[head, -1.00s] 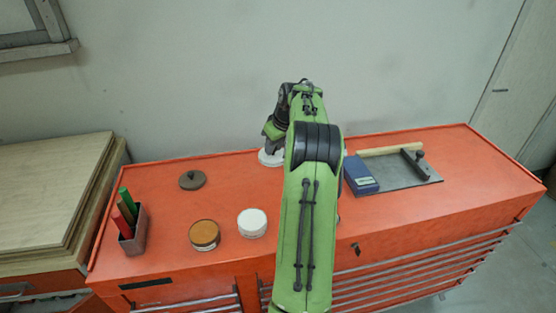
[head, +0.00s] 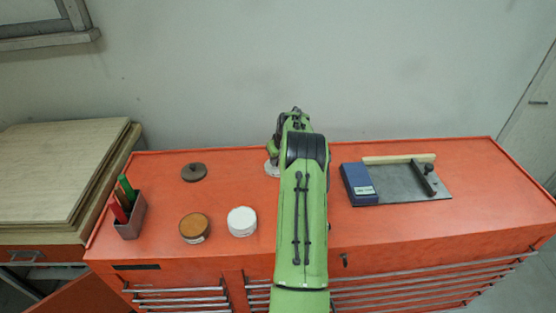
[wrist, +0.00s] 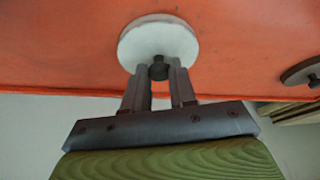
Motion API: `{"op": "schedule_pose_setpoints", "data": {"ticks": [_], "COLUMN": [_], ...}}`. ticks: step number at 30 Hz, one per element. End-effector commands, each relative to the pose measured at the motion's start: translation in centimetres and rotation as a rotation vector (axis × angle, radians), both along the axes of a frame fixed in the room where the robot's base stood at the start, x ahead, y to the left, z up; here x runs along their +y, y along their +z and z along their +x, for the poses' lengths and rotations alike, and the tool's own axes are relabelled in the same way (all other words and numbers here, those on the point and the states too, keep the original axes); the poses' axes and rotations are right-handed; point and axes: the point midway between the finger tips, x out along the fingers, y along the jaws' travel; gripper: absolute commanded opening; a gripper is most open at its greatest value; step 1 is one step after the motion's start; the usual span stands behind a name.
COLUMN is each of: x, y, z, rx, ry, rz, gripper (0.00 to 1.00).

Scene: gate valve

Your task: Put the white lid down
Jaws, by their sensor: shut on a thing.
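The white lid (wrist: 158,38) is a round disc with a dark knob (wrist: 159,70) at its centre. In the wrist view my gripper (wrist: 159,78) is shut on that knob. The lid is at or just above the orange cabinet top; I cannot tell whether it touches. In the head view only a part of the white lid (head: 271,169) shows left of my arm, which hides the rest and most of the gripper.
On the orange cabinet top (head: 440,230) stand a white tub (head: 242,221), an orange-brown tub (head: 194,228), a dark lid (head: 194,172) and a pen holder (head: 130,218). A blue box (head: 358,185) and a metal plate (head: 410,185) lie right of my arm. The back-left middle is clear.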

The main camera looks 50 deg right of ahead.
Motion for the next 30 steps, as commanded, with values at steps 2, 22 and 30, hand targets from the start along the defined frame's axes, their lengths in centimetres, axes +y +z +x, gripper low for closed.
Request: {"op": "schedule_pose_setpoints", "data": {"ticks": [2, 22, 30], "x": [0.0, 0.0, 0.2], "y": [-0.3, -0.6, 1.8], "z": [0.0, 0.0, -0.7], "rx": [-0.002, -0.002, -0.004], "ry": [0.001, 0.001, 0.0], "rz": [-0.002, -0.001, -0.005], "gripper": [0.0, 0.51, 0.51]}}
